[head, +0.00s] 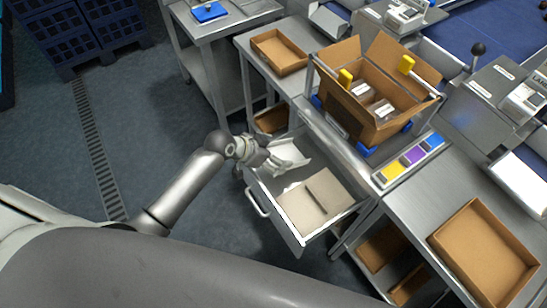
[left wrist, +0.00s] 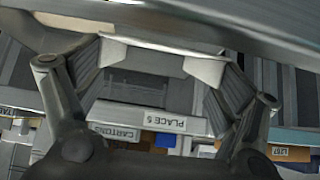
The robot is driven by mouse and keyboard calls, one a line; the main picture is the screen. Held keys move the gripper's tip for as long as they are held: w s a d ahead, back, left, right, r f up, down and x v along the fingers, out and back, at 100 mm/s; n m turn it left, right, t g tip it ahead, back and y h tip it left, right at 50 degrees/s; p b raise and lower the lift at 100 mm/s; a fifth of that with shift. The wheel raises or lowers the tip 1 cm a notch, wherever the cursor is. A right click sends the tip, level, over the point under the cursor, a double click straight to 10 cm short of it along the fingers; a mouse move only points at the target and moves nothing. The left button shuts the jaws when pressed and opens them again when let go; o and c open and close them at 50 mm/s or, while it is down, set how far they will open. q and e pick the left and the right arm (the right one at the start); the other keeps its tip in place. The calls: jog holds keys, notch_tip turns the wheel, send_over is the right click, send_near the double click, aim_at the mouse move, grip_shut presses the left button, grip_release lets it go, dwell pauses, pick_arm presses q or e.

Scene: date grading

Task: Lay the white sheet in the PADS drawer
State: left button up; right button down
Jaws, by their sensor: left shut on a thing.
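The white sheet (head: 291,154) hangs creased from my left gripper (head: 274,160) at the back left of an open drawer (head: 296,234). My left gripper is shut on the sheet. The sheet is over the drawer's left part; I cannot tell whether it touches the drawer floor. The drawer holds flat beige-grey pads (head: 312,197); its front label is not readable. In the left wrist view my gripper's fingers (left wrist: 160,65) are near the top, with pale material by their tips. My right gripper is not in view.
An open carton (head: 375,128) with packs inside stands on the bench behind the drawer. A brown tray (head: 279,52) sits behind left, another (head: 484,250) at right. Colored pads (head: 412,160) lie beside the carton. The left wrist view shows labels reading CARTONS (left wrist: 113,132) and PLACE 5 (left wrist: 162,122).

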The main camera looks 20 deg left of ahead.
pick_arm(q)
jog(key=shift+w+a+f, duration=0.15)
jog(key=shift+w+f, duration=0.1)
jog(key=shift+f, duration=0.1)
jog(key=shift+s+f+p, duration=0.1)
jog(key=shift+f+p, duration=0.25)
jog(key=shift+f, duration=1.1)
jog(key=shift+f, duration=0.2)
jog(key=o, duration=0.5)
jog(key=shift+r, duration=0.1)
jog(key=shift+r, duration=0.1)
jog(key=v, duration=1.2)
